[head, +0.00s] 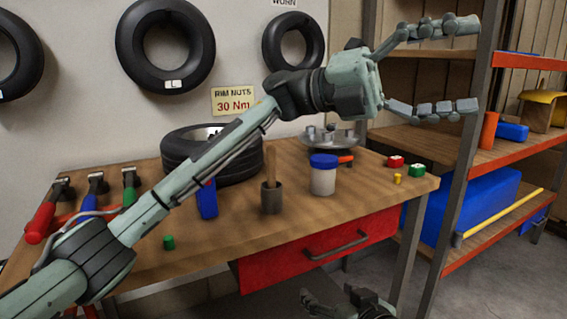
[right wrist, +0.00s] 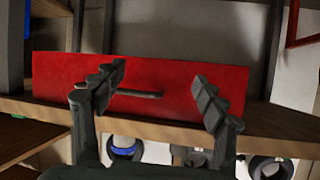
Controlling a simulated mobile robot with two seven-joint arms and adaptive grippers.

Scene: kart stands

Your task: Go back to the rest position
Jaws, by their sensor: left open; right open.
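My left arm reaches across the bench from the lower left in the head view. Its gripper (head: 468,66) is open and empty, held high in front of the shelf rack's left side. My right gripper (head: 332,297) shows only in part at the bottom edge of the head view, low in front of the bench. In the right wrist view, my right gripper (right wrist: 159,76) is open with nothing between its fingers. The red drawer (right wrist: 175,78) with its handle lies behind those fingers; it also shows in the head view (head: 320,250).
The shelf rack (head: 470,155) stands at the right, near my left gripper. Tyres hang on the wall. Floor shows at the lower right.

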